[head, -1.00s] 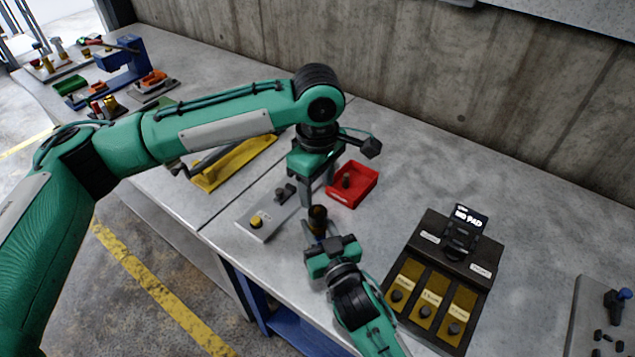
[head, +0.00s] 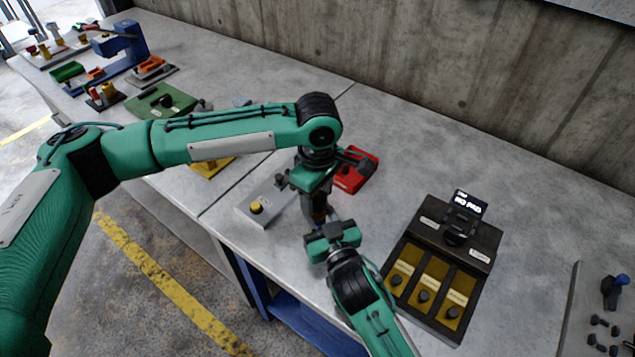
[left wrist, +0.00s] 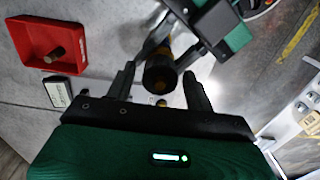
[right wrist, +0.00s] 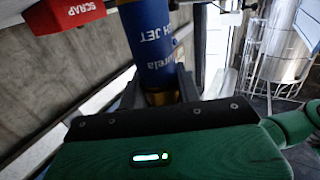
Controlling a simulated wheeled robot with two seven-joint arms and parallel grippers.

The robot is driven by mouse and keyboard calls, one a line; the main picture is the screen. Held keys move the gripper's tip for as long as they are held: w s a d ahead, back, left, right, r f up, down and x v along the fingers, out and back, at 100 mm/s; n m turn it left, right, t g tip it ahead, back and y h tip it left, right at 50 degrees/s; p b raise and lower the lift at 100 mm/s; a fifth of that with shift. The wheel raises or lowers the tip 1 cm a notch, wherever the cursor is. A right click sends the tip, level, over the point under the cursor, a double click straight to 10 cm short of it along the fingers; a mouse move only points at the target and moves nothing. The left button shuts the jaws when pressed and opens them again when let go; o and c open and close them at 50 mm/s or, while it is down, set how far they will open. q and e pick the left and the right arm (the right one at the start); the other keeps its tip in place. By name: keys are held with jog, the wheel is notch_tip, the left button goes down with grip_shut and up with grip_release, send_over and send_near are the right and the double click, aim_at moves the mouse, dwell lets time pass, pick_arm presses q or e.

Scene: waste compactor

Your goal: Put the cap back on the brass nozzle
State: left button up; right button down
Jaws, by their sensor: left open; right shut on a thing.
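My right gripper (right wrist: 158,95) is shut on a blue cylinder with "JET" lettering (right wrist: 153,40). It grips the brass part. In the left wrist view the cylinder's brass part (left wrist: 180,42) and round dark end (left wrist: 160,74) face the camera. I cannot tell if that end is a cap or the bare nozzle. My left gripper (left wrist: 160,90) is open, its fingers on either side of the dark end, apparently not closed on it. In the head view the left gripper (head: 318,208) is above the right gripper (head: 330,236) and hides most of the cylinder.
A red scrap tray (head: 366,160) behind the grippers holds a small brownish cylinder (left wrist: 55,54). A grey plate with a yellow knob (head: 256,207) lies left of them. A black box with several brass-coloured slots (head: 425,280) stands to the right. Bare bench lies behind it.

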pick_arm(q)
jog(key=shift+f, duration=0.25)
